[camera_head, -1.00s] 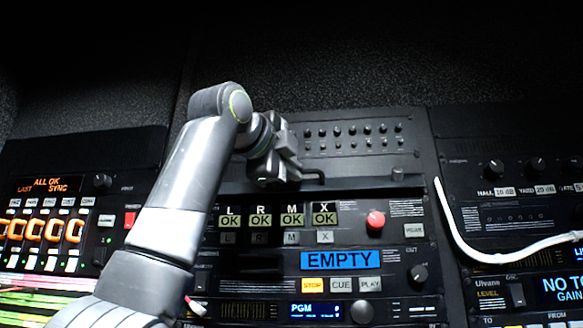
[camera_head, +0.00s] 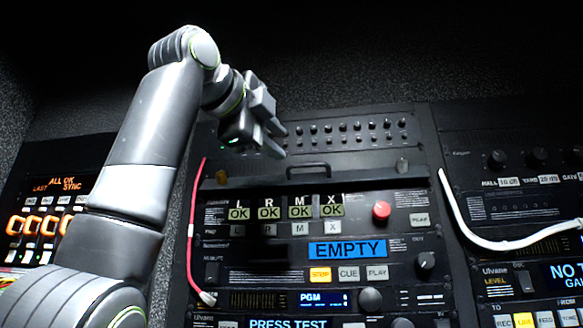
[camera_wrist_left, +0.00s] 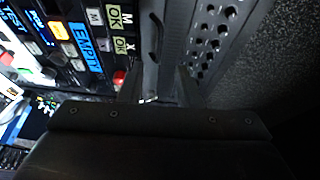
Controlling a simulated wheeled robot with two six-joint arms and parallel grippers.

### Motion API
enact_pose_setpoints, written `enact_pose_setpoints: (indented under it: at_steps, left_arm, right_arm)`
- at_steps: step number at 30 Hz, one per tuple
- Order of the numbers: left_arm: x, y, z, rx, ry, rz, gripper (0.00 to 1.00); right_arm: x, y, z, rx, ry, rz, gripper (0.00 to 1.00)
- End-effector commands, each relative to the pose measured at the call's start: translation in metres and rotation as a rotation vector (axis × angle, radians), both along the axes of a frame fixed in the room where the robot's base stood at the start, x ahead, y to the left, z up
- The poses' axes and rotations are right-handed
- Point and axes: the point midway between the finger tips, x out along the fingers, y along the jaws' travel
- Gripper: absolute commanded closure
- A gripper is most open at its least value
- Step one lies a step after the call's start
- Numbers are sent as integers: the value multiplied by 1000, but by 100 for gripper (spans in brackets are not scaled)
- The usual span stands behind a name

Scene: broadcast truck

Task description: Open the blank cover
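The blank cover (camera_head: 345,178) is a dark, flat strip in the middle rack, between a row of small knobs and the panel with the OK labels. It looks shut. In the left wrist view the dark cover (camera_wrist_left: 174,38) lies beyond the two separated fingers. My right gripper is out of view.
A red button (camera_head: 381,210) and the blue EMPTY display (camera_head: 347,250) are below the cover. A red cable (camera_head: 190,230) runs down the rack's left side. A white cable (camera_head: 470,236) hangs across the right rack. Open space lies above the racks.

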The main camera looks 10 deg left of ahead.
Motion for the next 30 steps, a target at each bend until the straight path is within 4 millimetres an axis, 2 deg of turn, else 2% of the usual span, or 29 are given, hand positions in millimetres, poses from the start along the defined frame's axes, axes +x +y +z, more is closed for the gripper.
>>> enact_pose_setpoints:
  at_steps: [1, 6, 12, 17, 24, 27, 30]
  left_arm:
    - [-13, 6, -3, -2, -5, 0, 69]
    - [-48, 20, 0, -2, -3, 1, 69]
    - [-74, 30, 3, -1, -1, 0, 69]
    - [-81, 33, 5, -1, -1, 0, 69]
    - [-81, 33, 5, -1, 0, 1, 69]
    - [-82, 34, 5, -2, -2, 0, 81]
    - [-87, 44, 6, -7, -20, -2, 82]
  right_arm:
    - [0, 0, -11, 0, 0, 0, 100]
    - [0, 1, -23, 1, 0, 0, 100]
    - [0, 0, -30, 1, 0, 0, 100]
    - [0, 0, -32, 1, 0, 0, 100]
    - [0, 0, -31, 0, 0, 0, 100]
    - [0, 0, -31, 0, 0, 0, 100]
    - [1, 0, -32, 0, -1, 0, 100]
